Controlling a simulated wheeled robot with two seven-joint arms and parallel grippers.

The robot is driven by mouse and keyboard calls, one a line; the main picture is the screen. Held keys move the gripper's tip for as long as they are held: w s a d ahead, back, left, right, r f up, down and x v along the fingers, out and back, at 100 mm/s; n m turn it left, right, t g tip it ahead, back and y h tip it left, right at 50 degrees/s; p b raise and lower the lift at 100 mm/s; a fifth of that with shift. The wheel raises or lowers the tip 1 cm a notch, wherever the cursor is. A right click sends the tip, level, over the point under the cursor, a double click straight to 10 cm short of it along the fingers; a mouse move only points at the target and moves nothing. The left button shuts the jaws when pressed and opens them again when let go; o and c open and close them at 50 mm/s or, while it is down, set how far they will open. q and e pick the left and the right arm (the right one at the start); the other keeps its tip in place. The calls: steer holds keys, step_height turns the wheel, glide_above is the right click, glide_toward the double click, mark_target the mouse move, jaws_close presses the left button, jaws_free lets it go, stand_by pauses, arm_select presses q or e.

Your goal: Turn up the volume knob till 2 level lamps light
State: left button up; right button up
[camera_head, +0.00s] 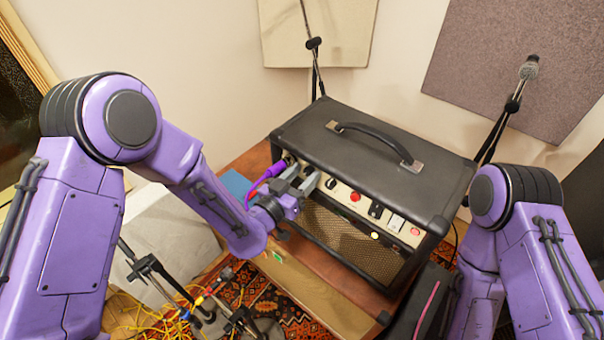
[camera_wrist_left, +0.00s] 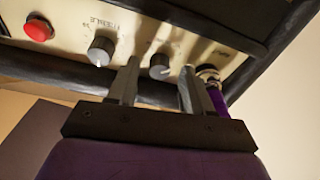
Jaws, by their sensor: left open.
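The amp (camera_head: 375,150) is a black box with a handle and a cream control panel (camera_head: 343,190) above a brown grille. My left gripper (camera_head: 300,182) is at the left end of the panel. In the left wrist view, the open fingers of my left gripper (camera_wrist_left: 156,85) stand on either side of a grey knob (camera_wrist_left: 159,66), with gaps; its label is not readable. A second knob (camera_wrist_left: 100,50), marked TREBLE, sits left of the fingers. A small pale yellow lamp (camera_head: 375,236) shows below the panel; I cannot tell whether it is a level lamp. My right gripper is out of view.
A purple cable plug (camera_wrist_left: 212,92) sits in a jack close beside one finger. Microphone stands (camera_head: 316,65) rise behind the amp. Cables (camera_head: 160,325) lie on the floor at lower left.

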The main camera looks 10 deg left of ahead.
arm_select(q)
jaws_close()
steer(key=m+b, duration=0.1)
steer(key=b, duration=0.1)
steer(key=m+h+b, duration=0.1)
steer(key=m, duration=0.1)
steer(key=m+b, duration=0.2)
steer(key=shift+f+g+b, duration=0.3)
steer(key=shift+f+b, duration=0.05)
steer(key=shift+r+m+h+b, duration=0.15)
steer(key=shift+m+h+b, duration=0.15)
steer(key=shift+m, duration=0.3)
steer(key=shift+r, duration=0.15)
steer(key=shift+r+m, duration=0.1)
steer(key=shift+m, duration=0.2)
jaws_free()
steer(key=shift+a, duration=0.1)
